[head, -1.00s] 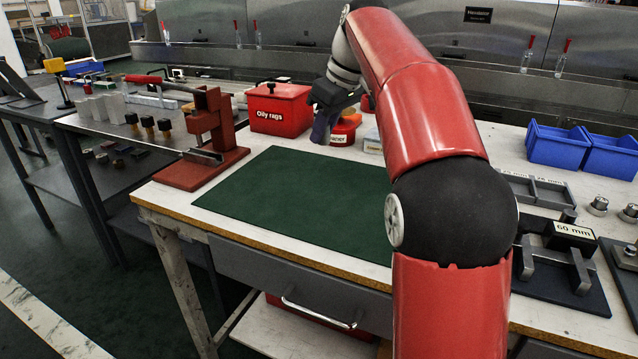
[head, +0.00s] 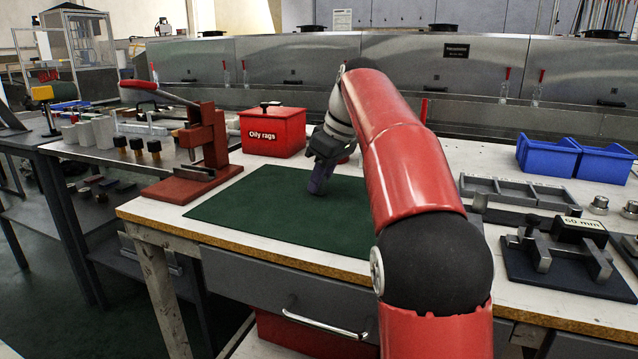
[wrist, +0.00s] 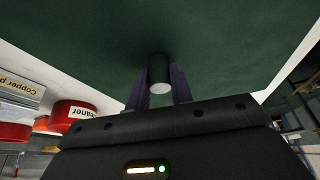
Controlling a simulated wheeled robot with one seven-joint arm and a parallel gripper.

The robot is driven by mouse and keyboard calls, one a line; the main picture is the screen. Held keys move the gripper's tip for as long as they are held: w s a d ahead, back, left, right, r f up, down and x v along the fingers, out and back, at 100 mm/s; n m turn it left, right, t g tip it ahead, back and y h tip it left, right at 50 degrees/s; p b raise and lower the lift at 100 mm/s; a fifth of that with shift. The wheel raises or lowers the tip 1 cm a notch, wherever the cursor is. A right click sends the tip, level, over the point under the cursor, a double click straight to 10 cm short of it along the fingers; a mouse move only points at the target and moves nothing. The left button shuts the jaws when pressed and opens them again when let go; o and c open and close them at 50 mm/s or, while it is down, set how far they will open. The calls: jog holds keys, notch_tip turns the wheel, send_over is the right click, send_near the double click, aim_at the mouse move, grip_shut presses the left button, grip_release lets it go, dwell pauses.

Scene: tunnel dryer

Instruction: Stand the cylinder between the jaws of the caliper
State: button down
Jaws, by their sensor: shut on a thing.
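A small dark cylinder (wrist: 160,75) with a pale end face is between the two purple fingers of my gripper (wrist: 158,88) in the wrist view. My gripper is shut on it. In the head view my gripper (head: 317,186) points down at the back part of the green mat (head: 260,212); the cylinder cannot be made out there. Whether the cylinder touches the mat is not clear. The caliper (head: 572,258), labelled 60 mm, appears to be the device on a dark base at the right of the bench, with upright steel jaws and an empty gap between them.
A red oily rags box (head: 273,132) stands behind the mat and a red lever press (head: 205,150) at its left. A grey divided tray (head: 515,192) and blue bins (head: 575,158) are at the right. Red tins (wrist: 70,112) show in the wrist view. The mat's front is clear.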

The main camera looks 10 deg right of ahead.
jog(key=shift+f, duration=0.15)
jog(key=c, duration=1.2)
grip_release()
jog(key=shift+c, duration=0.2)
